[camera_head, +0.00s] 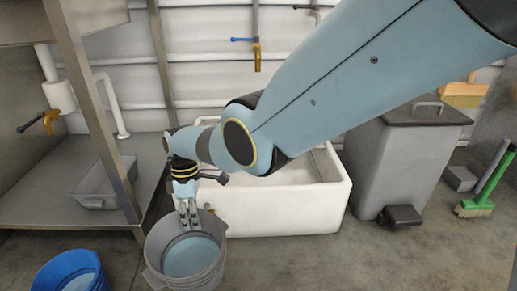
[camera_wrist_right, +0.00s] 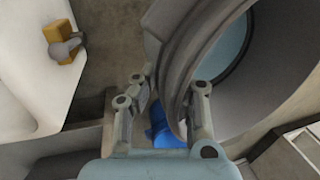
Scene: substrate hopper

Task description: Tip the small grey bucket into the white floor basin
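The grey bucket (camera_head: 155,258) stands upright on the floor in front of the white floor basin (camera_head: 290,212), with a pale blue surface inside it. My right gripper (camera_head: 188,222) points down at the bucket's far rim. In the right wrist view, my right gripper (camera_wrist_right: 170,85) has its fingers spread, one on either side of the bucket's rim and wall (camera_wrist_right: 178,62). A gap shows beside the left finger, and I cannot tell whether the other finger touches the wall. The basin (camera_wrist_right: 30,65) is at the left there. My left gripper is out of view.
A blue bucket (camera_head: 48,275) stands at the lower left. A metal shelf (camera_head: 60,205) with a grey tub (camera_head: 92,200) is on the left. A grey pedal bin (camera_head: 395,165) and a green broom (camera_head: 478,205) are on the right. My right arm hides part of the basin.

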